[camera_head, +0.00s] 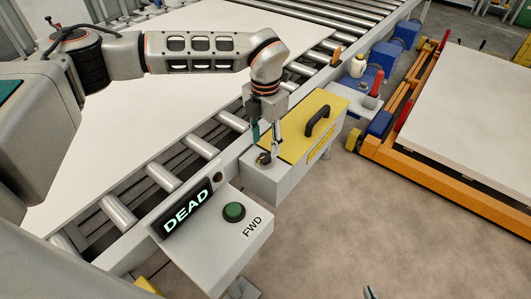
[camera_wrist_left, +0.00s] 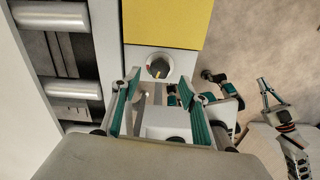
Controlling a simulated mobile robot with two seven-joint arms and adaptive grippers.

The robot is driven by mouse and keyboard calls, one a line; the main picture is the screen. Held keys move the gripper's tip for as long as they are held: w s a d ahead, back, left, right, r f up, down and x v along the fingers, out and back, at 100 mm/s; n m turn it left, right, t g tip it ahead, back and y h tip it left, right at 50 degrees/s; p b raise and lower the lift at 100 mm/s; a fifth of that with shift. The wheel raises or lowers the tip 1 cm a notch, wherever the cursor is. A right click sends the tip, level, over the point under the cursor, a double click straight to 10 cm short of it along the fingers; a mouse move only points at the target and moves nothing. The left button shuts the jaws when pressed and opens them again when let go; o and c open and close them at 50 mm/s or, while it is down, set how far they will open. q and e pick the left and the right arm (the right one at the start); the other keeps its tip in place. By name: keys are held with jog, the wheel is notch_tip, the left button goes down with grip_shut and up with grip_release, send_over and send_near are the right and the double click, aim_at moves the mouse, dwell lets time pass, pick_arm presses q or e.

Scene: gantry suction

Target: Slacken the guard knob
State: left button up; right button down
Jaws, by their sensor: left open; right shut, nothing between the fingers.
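The guard knob (camera_head: 263,158) is a small dark round knob on the top of a grey block at the near end of the yellow guard (camera_head: 297,137). In the left wrist view the knob (camera_wrist_left: 158,67) shows a pale and orange mark across its face. My left gripper (camera_head: 266,139) points down just over the knob. Its open fingers (camera_wrist_left: 160,84) stand either side of the knob's line in the wrist view, and contact cannot be made out. My right gripper (camera_wrist_left: 268,92) is shut and empty, away to the right; only a tip shows at the head view's bottom edge.
A grey control box with a display reading DEAD (camera_head: 186,212) and a green FWD button (camera_head: 234,212) stands nearer than the knob. A black handle (camera_head: 320,121) rises from the guard. Conveyor rollers (camera_head: 160,176) and a large white panel (camera_head: 130,120) lie left.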

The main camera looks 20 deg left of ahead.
aim_at(265, 156)
pick_arm(q)
jog(key=shift+f, duration=2.35)
jog(key=c, duration=1.1)
